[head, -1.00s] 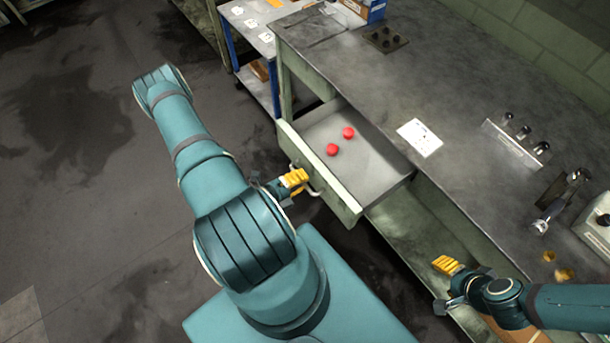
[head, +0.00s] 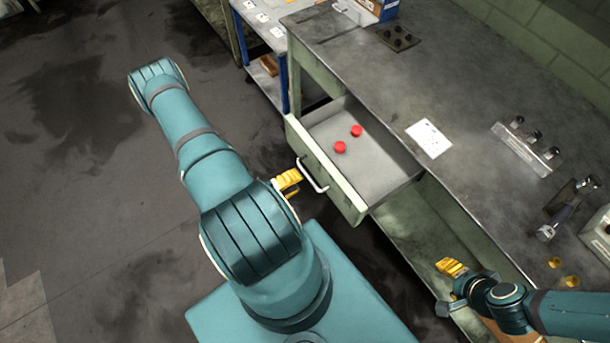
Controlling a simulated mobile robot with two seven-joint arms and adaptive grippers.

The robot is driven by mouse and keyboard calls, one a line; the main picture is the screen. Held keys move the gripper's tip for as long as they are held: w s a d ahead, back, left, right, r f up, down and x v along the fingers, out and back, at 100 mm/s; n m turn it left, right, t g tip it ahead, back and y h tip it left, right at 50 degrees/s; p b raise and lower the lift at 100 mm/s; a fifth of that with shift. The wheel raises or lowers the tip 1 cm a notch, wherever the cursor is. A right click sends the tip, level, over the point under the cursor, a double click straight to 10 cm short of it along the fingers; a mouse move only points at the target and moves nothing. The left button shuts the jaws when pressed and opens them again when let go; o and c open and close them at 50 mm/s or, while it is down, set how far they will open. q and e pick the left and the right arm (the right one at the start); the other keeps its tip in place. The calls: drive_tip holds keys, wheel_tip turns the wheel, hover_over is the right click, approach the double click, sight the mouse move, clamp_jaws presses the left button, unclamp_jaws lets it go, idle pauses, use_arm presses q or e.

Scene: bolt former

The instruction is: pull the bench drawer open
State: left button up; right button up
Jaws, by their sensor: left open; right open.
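The bench drawer (head: 378,172) stands pulled out from the grey workbench (head: 455,85), with two red round objects (head: 348,140) lying inside on its floor. Its metal bar handle (head: 313,176) is on the front panel, facing left. My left gripper (head: 288,181) is open, just left of the handle. A small gap seems to lie between its yellow fingers and the bar. Part of this gripper is hidden behind my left arm. My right gripper (head: 451,268) is open and empty, in front of the bench at the lower right.
A white paper (head: 428,138) lies on the bench top. A rack with dark-topped pieces (head: 526,148) and a dark plate with holes (head: 398,38) also stand there. A blue-framed cart (head: 268,50) is beyond the bench's left end. The floor left of the drawer is clear.

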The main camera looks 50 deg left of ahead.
use_arm(q)
drive_tip(key=v, duration=0.7)
drive_tip(key=shift+s, duration=0.25)
drive_tip(key=shift+s+a, duration=0.1)
